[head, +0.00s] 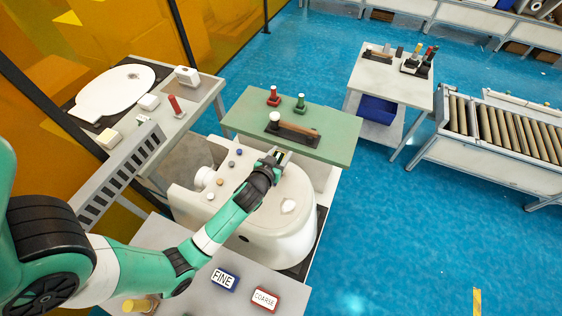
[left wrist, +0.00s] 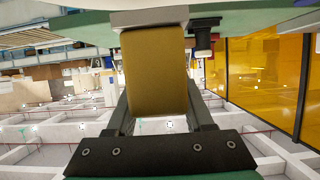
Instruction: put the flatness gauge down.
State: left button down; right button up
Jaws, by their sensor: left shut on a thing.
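My left gripper (head: 278,157) is shut on the flatness gauge, which is mostly hidden by the gripper in the head view. In the left wrist view the gauge (left wrist: 157,72) is an olive-brown block with a pale grey plate at its far end, between the two dark fingers. The gripper is above the back of the white toilet (head: 268,232), close to the front edge of the green table (head: 335,148). Whether the gauge touches anything is unclear. My right gripper is not in view.
The table's right end is clear. FINE (head: 223,279) and COARSE (head: 265,299) blocks lie in front. A white seat lid (head: 115,92) lies at left.

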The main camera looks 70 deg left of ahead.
aim_at(281, 159)
pick_arm(q)
jog(key=shift+w+a+f, duration=0.2)
jog(key=shift+f, duration=0.05)
notch_tip(281, 159, down, 3)
jog(key=shift+f+b, duration=0.2)
jog(key=shift+b, duration=0.65)
jog(key=shift+r, duration=0.1)
jog(key=shift+f, duration=0.25)
jog(key=shift+c, duration=1.4)
grip_release()
jog(key=shift+r, duration=0.1)
